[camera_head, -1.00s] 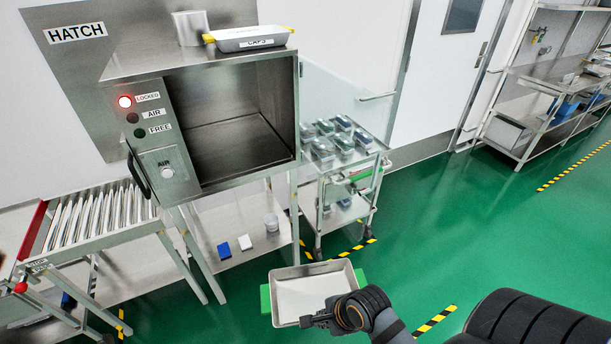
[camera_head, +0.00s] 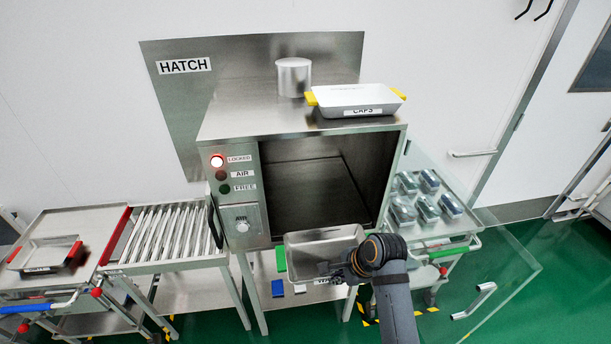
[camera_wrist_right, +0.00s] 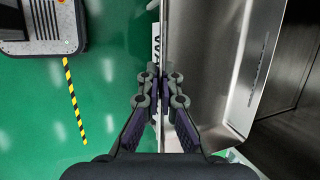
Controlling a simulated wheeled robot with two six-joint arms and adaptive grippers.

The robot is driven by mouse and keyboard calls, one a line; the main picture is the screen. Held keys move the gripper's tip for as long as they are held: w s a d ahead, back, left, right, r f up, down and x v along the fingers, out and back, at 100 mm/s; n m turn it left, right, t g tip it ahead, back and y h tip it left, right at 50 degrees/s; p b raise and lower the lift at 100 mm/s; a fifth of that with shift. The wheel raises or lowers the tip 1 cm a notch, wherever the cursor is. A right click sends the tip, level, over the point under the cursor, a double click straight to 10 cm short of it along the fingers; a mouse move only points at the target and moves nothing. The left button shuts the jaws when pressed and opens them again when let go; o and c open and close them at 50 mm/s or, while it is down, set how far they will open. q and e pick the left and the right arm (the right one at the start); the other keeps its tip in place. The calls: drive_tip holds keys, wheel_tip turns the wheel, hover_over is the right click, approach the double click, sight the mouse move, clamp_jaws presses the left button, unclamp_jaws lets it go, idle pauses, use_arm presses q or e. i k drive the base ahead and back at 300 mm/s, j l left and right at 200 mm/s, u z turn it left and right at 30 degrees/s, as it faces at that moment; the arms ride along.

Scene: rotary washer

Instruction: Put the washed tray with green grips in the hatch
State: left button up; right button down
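The steel tray with green grips (camera_head: 325,245) hangs in the air at the front of the hatch opening, just below and before its lower edge. One green grip (camera_head: 280,258) shows at its left; its right end is behind my arm. My right gripper (camera_head: 338,272) is shut on the tray's near wall; the wrist view shows the fingers (camera_wrist_right: 161,88) on both sides of the tray wall (camera_wrist_right: 205,60). The hatch (camera_head: 315,190) is open and empty inside, with its clear door (camera_head: 500,265) swung out to the right. My left gripper is not in view.
A caps tray with yellow grips (camera_head: 355,98) and a steel pot (camera_head: 294,77) stand on the hatch. The LOCKED lamp (camera_head: 217,161) glows red. Left are rollers (camera_head: 170,233) and a red-gripped tray (camera_head: 45,254). A cart of boxes (camera_head: 440,235) stands right, behind the clear door.

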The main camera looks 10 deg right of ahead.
sight(309, 195)
drive_tip(key=i, duration=1.25)
